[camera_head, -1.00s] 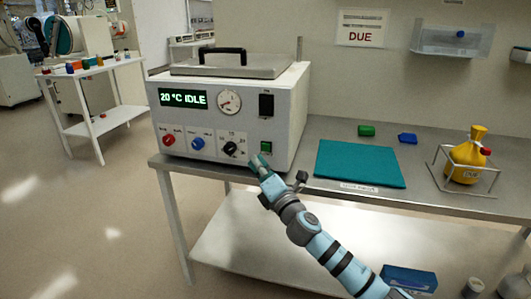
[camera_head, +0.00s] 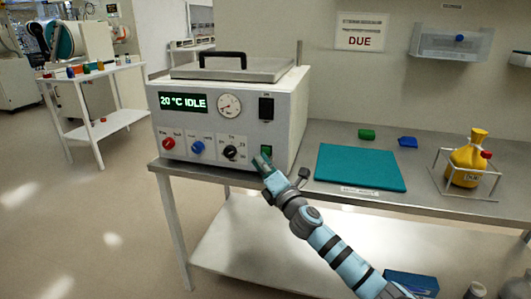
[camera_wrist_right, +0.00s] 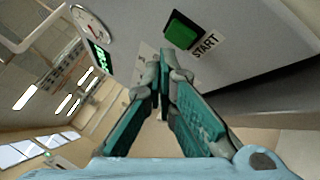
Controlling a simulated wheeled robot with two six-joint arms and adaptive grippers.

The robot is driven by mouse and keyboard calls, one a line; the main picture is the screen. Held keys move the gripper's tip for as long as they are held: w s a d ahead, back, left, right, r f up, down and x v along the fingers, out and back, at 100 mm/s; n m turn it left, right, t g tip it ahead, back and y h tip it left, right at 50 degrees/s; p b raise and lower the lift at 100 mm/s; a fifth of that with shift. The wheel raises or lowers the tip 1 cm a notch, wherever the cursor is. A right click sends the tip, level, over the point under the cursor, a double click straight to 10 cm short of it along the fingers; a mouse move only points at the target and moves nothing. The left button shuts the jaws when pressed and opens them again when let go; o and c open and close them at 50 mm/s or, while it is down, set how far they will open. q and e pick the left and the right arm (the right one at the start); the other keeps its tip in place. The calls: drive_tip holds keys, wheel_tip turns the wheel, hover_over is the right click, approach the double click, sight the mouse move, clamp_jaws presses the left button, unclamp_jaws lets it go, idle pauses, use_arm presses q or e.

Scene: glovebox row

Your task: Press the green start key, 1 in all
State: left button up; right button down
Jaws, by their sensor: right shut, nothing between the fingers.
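The green start key (camera_head: 266,150) is on the lower right of the white machine's front panel. In the right wrist view the green key (camera_wrist_right: 182,30) sits in a black surround beside the word START. My right gripper (camera_head: 260,160) is shut and empty, with its tips just below and left of the key in the head view. In the wrist view the right gripper's closed tips (camera_wrist_right: 163,60) show below the key; I cannot tell whether they touch the panel. The machine's display (camera_head: 183,101) reads 20 °C IDLE. My left gripper is not in view.
The panel also has a red knob (camera_head: 168,143), a blue knob (camera_head: 197,147), a black knob (camera_head: 230,152), a dial gauge (camera_head: 229,105) and a black switch (camera_head: 266,107). A teal mat (camera_head: 360,167) and a yellow flask (camera_head: 467,160) are on the bench to the right.

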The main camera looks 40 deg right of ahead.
idle(0.8)
drive_tip(key=shift+w+d, duration=0.25)
drive_tip(key=shift+d, duration=0.1)
drive_tip(key=shift+w+d, duration=0.25)
drive_tip(key=shift+d, duration=0.1)
idle(0.6)
idle(0.3)
drive_tip(key=shift+s+a, duration=0.55)
drive_tip(key=shift+a, duration=0.15)
drive_tip(key=shift+a, duration=0.1)
drive_tip(key=shift+s+a+p, duration=0.45)
drive_tip(key=shift+s+a, duration=0.25)
drive_tip(key=shift+a, duration=0.3)
drive_tip(key=shift+s+a+p, duration=0.4)
drive_tip(key=shift+s+a, duration=0.3)
drive_tip(key=shift+a, duration=0.25)
